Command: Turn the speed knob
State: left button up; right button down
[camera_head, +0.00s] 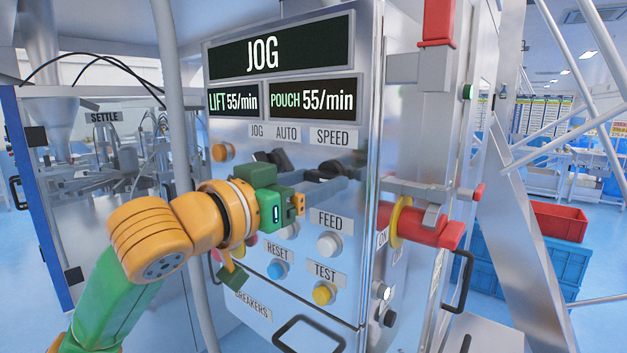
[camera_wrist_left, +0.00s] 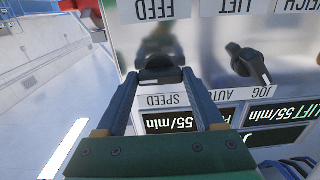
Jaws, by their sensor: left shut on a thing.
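The black speed knob (camera_head: 333,168) is on the silver control panel below the SPEED label (camera_head: 333,138). In the left wrist view, which shows the panel upside down, the knob (camera_wrist_left: 160,68) sits between the fingertips. My left gripper (camera_head: 343,173) reaches across the panel from the left. It is shut on the knob, with a finger on each side, also in the left wrist view (camera_wrist_left: 158,78). The fingers partly hide the knob, so its setting is unclear. The upper display (camera_head: 263,55) reads JOG; the smaller ones read LIFT 55/min and POUCH 55/min. My right gripper is out of view.
A black JOG/AUTO selector (camera_wrist_left: 250,66) is beside the speed knob. Below are a white FEED button (camera_head: 329,244), a blue RESET button (camera_head: 277,269) and a yellow TEST button (camera_head: 323,293). A red fitting with a yellow disc (camera_head: 399,222) sticks out at the panel's right.

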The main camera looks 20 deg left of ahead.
pick_arm(q)
jog(key=shift+r, duration=0.15)
jog(key=o, duration=1.4)
jog(key=shift+s, duration=0.1)
jog(key=shift+s+a+f+b, duration=0.15)
jog(key=shift+s+f+b, duration=0.05)
jog(key=shift+s+b, duration=0.15)
jog(key=b+v, duration=0.2)
jog(key=v, duration=0.4)
jog(key=shift+s+r+b, duration=0.15)
jog(key=shift+s+b, duration=0.15)
jog(key=shift+b, duration=0.05)
jog(key=shift+w, duration=0.1)
